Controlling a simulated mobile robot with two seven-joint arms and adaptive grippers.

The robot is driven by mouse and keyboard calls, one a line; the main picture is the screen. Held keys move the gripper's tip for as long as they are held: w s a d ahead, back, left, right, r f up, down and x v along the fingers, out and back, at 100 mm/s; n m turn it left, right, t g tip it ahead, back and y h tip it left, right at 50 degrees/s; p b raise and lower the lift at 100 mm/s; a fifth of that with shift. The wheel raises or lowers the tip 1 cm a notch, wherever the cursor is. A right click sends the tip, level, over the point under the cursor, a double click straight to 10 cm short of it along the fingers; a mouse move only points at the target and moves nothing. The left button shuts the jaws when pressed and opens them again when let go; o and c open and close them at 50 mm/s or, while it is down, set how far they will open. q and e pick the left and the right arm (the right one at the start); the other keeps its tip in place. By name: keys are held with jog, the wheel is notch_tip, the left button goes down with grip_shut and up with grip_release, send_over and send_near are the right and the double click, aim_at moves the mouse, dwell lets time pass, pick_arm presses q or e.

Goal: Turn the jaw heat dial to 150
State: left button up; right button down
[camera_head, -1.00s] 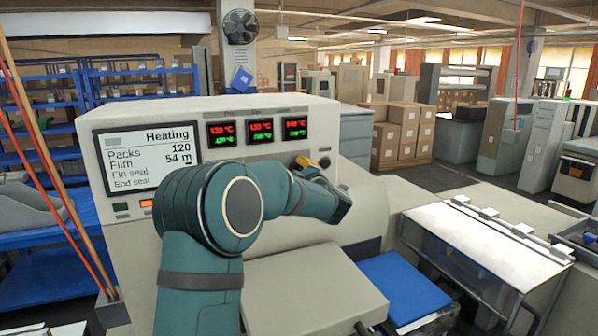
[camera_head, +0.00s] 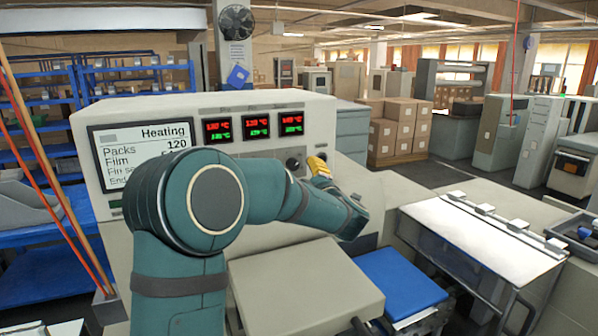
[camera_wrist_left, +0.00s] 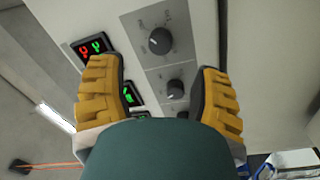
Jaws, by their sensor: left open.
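The wrapper's control panel (camera_head: 150,107) has a screen reading "Heating" and three red-and-green temperature displays (camera_head: 257,126). A dark round dial (camera_head: 293,160) shows below the right display. In the left wrist view, a larger dial (camera_wrist_left: 159,41) and a smaller dial (camera_wrist_left: 175,87) sit on a grey strip; their labels are too small to read, so I cannot tell which is jaw heat. My left gripper (camera_head: 318,166) is open with yellow fingers, just right of the visible dial. In the wrist view its fingers (camera_wrist_left: 160,68) stand wide apart on either side of the strip, holding nothing.
My left arm covers the lower screen and panel. A beige cover (camera_head: 300,285) lies below the arm, with a blue pad (camera_head: 400,280) to its right. A clear-lidded metal unit (camera_head: 480,240) stands further right. Blue shelves (camera_head: 40,110) are behind at left.

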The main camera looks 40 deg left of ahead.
pick_arm(q)
jog(key=shift+v, duration=2.25)
jog(key=shift+f, duration=0.15)
